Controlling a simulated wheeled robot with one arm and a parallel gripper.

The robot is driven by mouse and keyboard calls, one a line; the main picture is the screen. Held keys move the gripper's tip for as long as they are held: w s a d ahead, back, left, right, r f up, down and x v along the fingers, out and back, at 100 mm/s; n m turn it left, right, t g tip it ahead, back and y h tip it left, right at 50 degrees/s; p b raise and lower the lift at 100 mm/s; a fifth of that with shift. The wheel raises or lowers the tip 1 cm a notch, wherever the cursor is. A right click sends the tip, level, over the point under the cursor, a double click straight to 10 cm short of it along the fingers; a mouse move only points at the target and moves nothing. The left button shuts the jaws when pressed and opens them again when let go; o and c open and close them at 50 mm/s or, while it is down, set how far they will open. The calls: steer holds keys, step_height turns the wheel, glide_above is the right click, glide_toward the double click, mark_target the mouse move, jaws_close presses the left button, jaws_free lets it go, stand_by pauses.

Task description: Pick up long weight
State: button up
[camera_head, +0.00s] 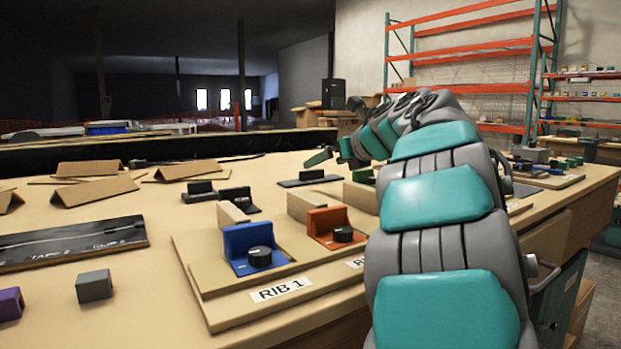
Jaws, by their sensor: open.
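My arm reaches from the lower right over the workbench (145,225). My gripper (322,157) is at its far end, small in the picture, with a green finger showing to the left of the wrist. It is open, and I see nothing held in it. No thing can be made out for certain as the long weight. A grey block (94,287) and a purple block (10,303) lie at the near left, far from the gripper. A flat dark piece with a raised block (311,177) lies just below the gripper in the picture. My arm hides part of the bench.
A wooden board labelled RIB 1 (225,312) carries a blue bracket (246,241) and an orange bracket (326,219) with black knobs. A black labelled panel (75,243) and folded cardboard pieces (93,190) lie left. Bare bench shows at the front left.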

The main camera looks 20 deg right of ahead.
mark_target(315, 181)
steer(key=x, duration=0.4)
steer(key=p+x, duration=0.1)
steer(key=x, duration=0.1)
steer(key=shift+w+f, duration=0.2)
steer(key=shift+f, duration=0.2)
steer(key=shift+c, duration=0.2)
jaws_close()
